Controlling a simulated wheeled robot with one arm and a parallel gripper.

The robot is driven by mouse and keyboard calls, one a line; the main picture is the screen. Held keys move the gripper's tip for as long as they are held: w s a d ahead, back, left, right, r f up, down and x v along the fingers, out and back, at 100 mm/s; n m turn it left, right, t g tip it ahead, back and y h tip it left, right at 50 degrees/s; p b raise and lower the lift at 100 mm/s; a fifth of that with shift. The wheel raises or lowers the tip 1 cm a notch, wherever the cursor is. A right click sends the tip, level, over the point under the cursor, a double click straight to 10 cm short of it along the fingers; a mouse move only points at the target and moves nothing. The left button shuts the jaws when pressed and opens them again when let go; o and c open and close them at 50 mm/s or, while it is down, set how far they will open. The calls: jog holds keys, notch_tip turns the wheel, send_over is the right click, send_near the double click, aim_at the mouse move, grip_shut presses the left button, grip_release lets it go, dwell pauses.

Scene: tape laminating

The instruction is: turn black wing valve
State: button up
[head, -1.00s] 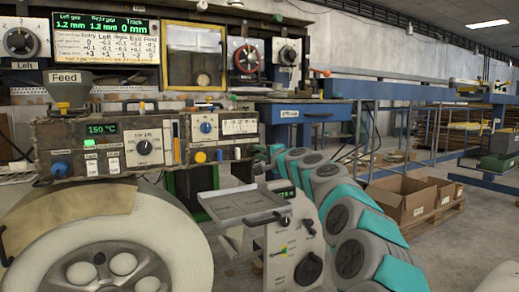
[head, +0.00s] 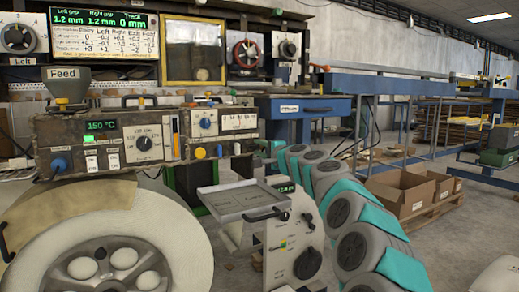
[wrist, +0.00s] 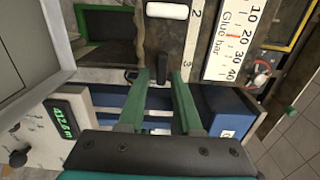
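The black wing valve (wrist: 161,64) appears as a small dark upright piece on the lower edge of the worn control panel, beside the scale mark 3. In the head view it is a small dark shape (head: 237,149) below the glue gauge. My gripper (wrist: 160,74) is open, its two green fingers pointing at the panel with the dark piece between the tips. Whether they touch it cannot be told. In the head view my gripper (head: 261,149) is small at the panel's right end.
The glue bar gauge (wrist: 230,40) and a white slider (wrist: 167,11) are close to the fingers. A blue bench (head: 303,107) is behind.

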jog(key=shift+o, duration=0.6)
jog(key=shift+s, duration=0.1)
jog(key=b+v, duration=0.1)
jog(key=v, duration=0.6)
jog(key=shift+s+d+b, duration=0.2)
jog(key=shift+s+b, duration=0.05)
jog(key=shift+b, duration=0.05)
